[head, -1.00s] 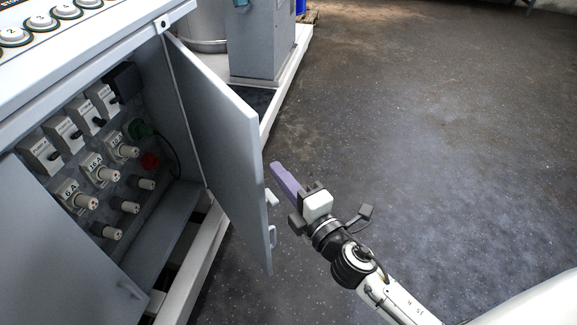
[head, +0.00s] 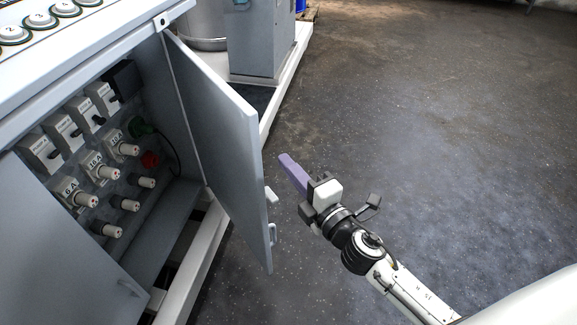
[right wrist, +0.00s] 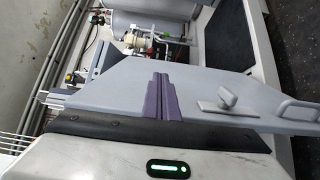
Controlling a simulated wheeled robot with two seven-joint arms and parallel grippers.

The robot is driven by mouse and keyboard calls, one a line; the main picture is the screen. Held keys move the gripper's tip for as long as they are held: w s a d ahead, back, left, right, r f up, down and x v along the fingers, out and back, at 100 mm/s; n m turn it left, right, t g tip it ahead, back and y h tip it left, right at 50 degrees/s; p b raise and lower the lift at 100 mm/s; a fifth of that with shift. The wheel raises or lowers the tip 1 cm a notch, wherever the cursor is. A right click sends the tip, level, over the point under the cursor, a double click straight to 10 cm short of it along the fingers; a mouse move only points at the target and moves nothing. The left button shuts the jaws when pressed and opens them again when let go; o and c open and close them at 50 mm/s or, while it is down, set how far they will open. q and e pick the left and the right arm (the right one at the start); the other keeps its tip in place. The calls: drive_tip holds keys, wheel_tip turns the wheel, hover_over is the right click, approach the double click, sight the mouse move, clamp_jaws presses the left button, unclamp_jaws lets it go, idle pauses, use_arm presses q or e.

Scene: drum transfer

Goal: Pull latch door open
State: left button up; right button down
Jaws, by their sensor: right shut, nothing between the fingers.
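The grey latch door (head: 222,138) of the control cabinet stands swung open, its free edge toward the right. A latch (head: 271,196) and a small handle (head: 272,233) sit on its outer side near that edge. My right gripper (head: 286,165) is shut and empty, with purple fingers, to the right of the door and apart from it. In the right wrist view the shut fingers (right wrist: 160,98) show in front of the door face (right wrist: 125,90), with the latch (right wrist: 228,100) and handle (right wrist: 298,108) to their right. My left gripper is not in view.
The open cabinet shows several switches, fuses and plugs (head: 100,165) inside. A closed cabinet panel (head: 55,250) is at lower left. A grey post (head: 262,45) and a drum (head: 203,25) stand behind on a white platform. The floor (head: 430,130) on the right is clear.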

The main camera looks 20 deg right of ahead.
drive_tip(key=shift+w+d, duration=0.15)
drive_tip(key=shift+d, duration=0.2)
drive_tip(key=shift+w+d+n+y, duration=0.15)
drive_tip(key=shift+w+d+y, duration=0.1)
drive_tip(key=shift+d, duration=0.25)
drive_tip(key=shift+w+d+n+y, duration=0.15)
drive_tip(key=shift+d+y, duration=0.1)
drive_tip(key=shift+d, duration=0.2)
idle(0.9)
